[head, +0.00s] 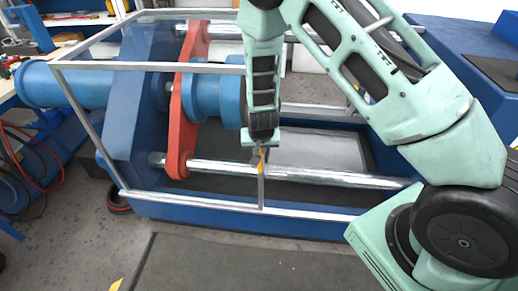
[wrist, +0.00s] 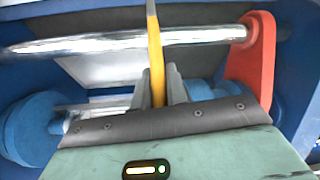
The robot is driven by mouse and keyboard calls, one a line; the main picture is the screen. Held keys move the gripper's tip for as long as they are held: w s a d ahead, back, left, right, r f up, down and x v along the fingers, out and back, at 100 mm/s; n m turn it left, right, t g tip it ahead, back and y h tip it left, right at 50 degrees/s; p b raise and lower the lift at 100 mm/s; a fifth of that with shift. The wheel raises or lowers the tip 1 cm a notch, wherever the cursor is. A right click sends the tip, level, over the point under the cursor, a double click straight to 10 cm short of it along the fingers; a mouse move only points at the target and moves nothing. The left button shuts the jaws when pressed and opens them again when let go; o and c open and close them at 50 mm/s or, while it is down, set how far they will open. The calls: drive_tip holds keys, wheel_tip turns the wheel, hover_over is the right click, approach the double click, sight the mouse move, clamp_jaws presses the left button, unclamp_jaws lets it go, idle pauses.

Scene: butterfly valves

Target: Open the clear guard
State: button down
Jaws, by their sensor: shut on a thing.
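My gripper (head: 260,153) points down and is shut on the handle. In the wrist view its two dark fingers (wrist: 157,88) sit on both sides of the handle. My arm hides part of the guard's top right.
Behind the guard are a red plate (head: 188,100), a blue cylinder (head: 213,98) and a silver rod (head: 290,173). A workbench (head: 70,25) stands at the back left. A red hose (head: 35,165) hangs at the left. The front floor (head: 230,265) is clear.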

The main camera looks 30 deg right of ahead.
drive_tip(key=shift+w+a, duration=0.25)
drive_tip(key=shift+a, duration=0.2)
drive_tip(key=c, duration=1.4)
unclamp_jaws()
drive_tip(key=p+v, duration=0.1)
drive_tip(key=v, duration=1.6)
drive_tip(key=shift+s+r, duration=0.15)
drive_tip(key=shift+s, duration=0.05)
